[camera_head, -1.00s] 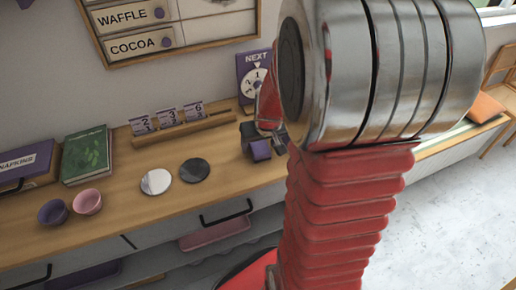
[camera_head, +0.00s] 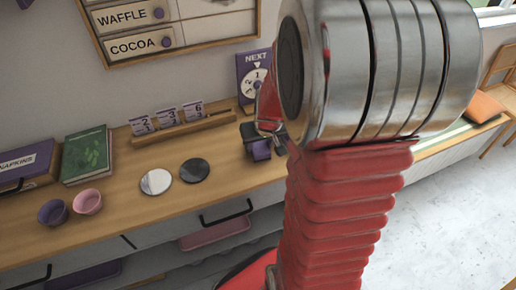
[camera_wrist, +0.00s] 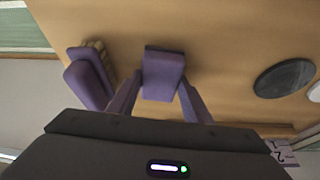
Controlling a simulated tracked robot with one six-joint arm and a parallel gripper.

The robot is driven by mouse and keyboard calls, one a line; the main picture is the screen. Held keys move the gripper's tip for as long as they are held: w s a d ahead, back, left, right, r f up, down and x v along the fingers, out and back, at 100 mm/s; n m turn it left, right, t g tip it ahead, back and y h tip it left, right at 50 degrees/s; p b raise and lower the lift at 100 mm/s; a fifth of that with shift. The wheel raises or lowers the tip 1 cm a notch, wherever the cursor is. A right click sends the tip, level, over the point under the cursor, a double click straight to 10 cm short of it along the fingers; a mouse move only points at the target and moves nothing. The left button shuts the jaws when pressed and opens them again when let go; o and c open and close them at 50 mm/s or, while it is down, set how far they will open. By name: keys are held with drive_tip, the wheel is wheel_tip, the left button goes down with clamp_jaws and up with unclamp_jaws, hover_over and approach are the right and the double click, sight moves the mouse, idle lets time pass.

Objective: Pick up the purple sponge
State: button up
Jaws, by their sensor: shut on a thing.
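The purple sponge (camera_wrist: 163,66) is a small block between my gripper's two fingers in the wrist view. My gripper (camera_wrist: 161,88) is shut on it, with one finger on each side. In the head view the purple sponge (camera_head: 261,151) shows at the right end of the counter, below my wrist and partly hidden by my gripper (camera_head: 265,141). I cannot tell whether the sponge still touches the counter.
A purple item with a tan part (camera_wrist: 88,80) lies just left of the sponge in the wrist view. Black (camera_head: 195,170) and white (camera_head: 156,182) discs, purple (camera_head: 53,212) and pink (camera_head: 88,202) bowls and a card rail (camera_head: 185,128) are on the counter (camera_head: 140,222).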

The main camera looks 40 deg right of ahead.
sight(260, 146)
drive_tip(key=shift+c, duration=1)
drive_tip(key=shift+c, duration=0.2)
drive_tip(key=shift+r, duration=0.1)
wheel_tip(260, 146, up, 10)
drive_tip(key=shift+r, duration=0.2)
drive_tip(key=o, duration=0.4)
drive_tip(key=shift+c, duration=1.4)
